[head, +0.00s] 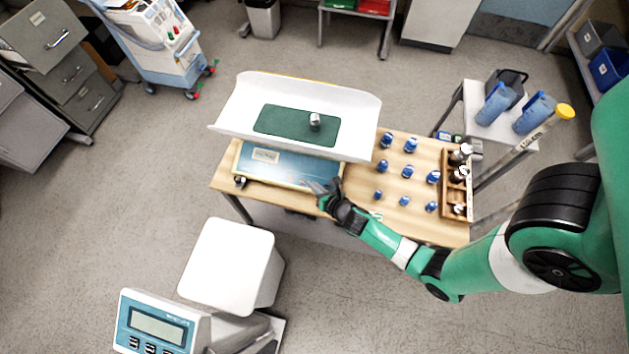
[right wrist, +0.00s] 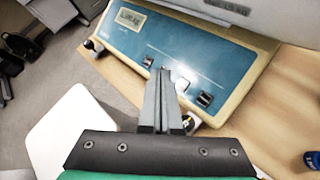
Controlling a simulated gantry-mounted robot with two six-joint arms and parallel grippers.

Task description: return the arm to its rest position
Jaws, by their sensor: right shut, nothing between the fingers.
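My right arm (head: 385,238) is green and black and reaches in from the right side of the head view. Its gripper (head: 318,187) is over the front edge of the table, by the blue control panel of the scale (head: 225,160). In the right wrist view the gripper (right wrist: 168,75) is shut and empty, with its fingertips in front of the blue panel (right wrist: 165,50). I cannot tell whether they touch it. My left gripper is not in view.
The scale's white tray (head: 360,110) holds a green mat with a small metal item (head: 315,121). A white-topped scale (head: 228,262) stands in front. Floor is free at left.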

